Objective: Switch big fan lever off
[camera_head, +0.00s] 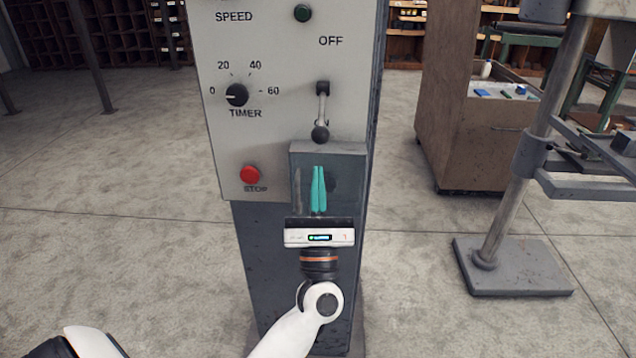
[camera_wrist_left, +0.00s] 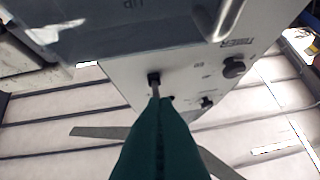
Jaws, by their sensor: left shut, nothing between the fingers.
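The fan lever (camera_head: 322,108) is on the grey control panel (camera_head: 275,55), to the right of the timer knob. It points down, its dark ball end over the partly hidden ON label, with OFF printed above it. My left gripper (camera_head: 318,170) has two teal fingers, shut and empty, pointing up just below the ball end. Whether they touch it I cannot tell. In the left wrist view the lever (camera_wrist_left: 155,86) shows just beyond the shut fingertips (camera_wrist_left: 159,100), which hide its end. My right gripper is not in view.
A grey box (camera_head: 342,152) juts out of the panel's pedestal below the lever, behind my fingers. A red STOP button (camera_head: 250,174) and the timer knob (camera_head: 237,95) are to the left. A brown cabinet (camera_head: 440,120) stands at right, with open floor between.

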